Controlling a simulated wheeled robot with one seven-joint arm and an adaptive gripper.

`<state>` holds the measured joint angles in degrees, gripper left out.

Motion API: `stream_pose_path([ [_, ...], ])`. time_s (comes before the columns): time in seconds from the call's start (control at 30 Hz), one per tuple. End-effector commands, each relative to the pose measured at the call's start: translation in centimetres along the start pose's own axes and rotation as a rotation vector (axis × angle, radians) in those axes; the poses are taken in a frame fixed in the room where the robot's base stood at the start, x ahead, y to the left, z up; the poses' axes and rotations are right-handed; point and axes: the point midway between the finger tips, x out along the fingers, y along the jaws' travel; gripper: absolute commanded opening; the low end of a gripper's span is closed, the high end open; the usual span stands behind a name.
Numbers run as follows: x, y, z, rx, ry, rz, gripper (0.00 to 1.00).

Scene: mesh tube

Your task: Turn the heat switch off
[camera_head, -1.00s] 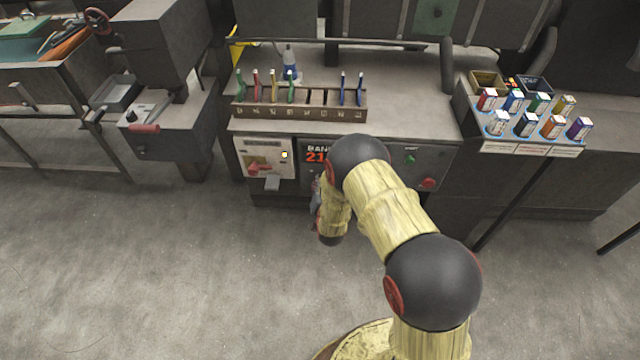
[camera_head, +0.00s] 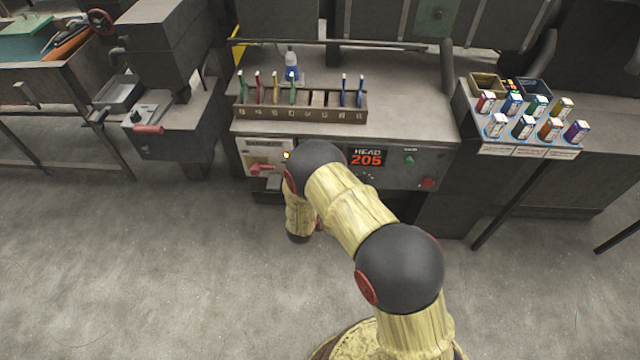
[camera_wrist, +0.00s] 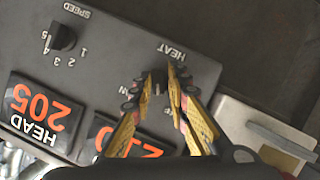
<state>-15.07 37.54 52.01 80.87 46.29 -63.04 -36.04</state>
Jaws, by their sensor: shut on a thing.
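The heat switch (camera_wrist: 158,82) is a small dark knob under the HEAT label on the grey control panel (camera_wrist: 200,62), seen upside down in the wrist view. My gripper (camera_wrist: 158,79) has its yellow fingers on both sides of the knob and is shut on it. The ON/OFF marks beside the knob are partly covered by the fingers, so I cannot tell its setting. In the head view my arm hides the gripper and the switch.
The HEAD display reads 205 (camera_wrist: 42,107); a second display (camera_wrist: 120,140) is partly covered by my finger. A SPEED knob (camera_wrist: 62,38) is on the same panel. A tool rack (camera_head: 300,112) stands above.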

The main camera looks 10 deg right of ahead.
Motion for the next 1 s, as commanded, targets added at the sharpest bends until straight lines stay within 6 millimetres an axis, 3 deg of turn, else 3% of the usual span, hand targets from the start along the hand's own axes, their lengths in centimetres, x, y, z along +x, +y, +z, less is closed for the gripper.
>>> stream_pose_path([
  [0.43, 0.14, 0.5, 0.28, -0.249, -0.007, 0.118, 0.0],
  [1.0, 0.19, 0.65, -0.01, -0.301, -0.004, 0.146, 0.0],
])
